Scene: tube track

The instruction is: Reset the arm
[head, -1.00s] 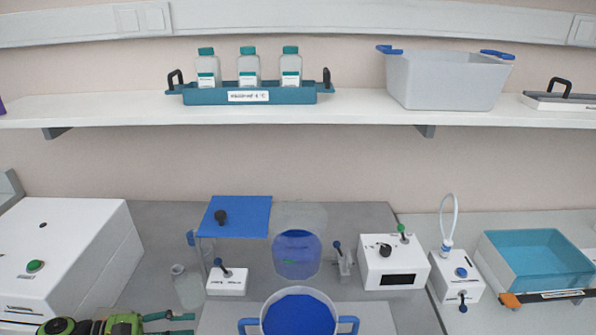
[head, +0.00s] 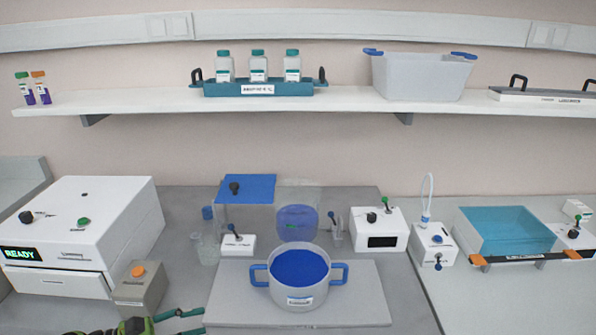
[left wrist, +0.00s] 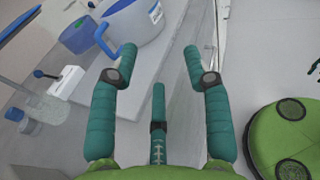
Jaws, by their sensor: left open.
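My left gripper (head: 196,322) shows at the bottom edge of the head view, left of centre, with most of its arm out of frame. In the left wrist view it (left wrist: 160,70) is open, its teal fingers spread with nothing between them. The blue-handled pot (head: 299,290) with a blue inside stands on a grey board (head: 355,300) to the right of the gripper. The pot also shows beyond the left finger in the left wrist view (left wrist: 135,25).
A white machine (head: 80,225) reading READY and a grey box with an orange button (head: 142,292) stand on the left. Small devices (head: 380,230) and a teal-topped bin (head: 505,235) are on the right. A shelf (head: 150,100) holds a bottle tray (head: 258,89) and a grey tub (head: 425,80).

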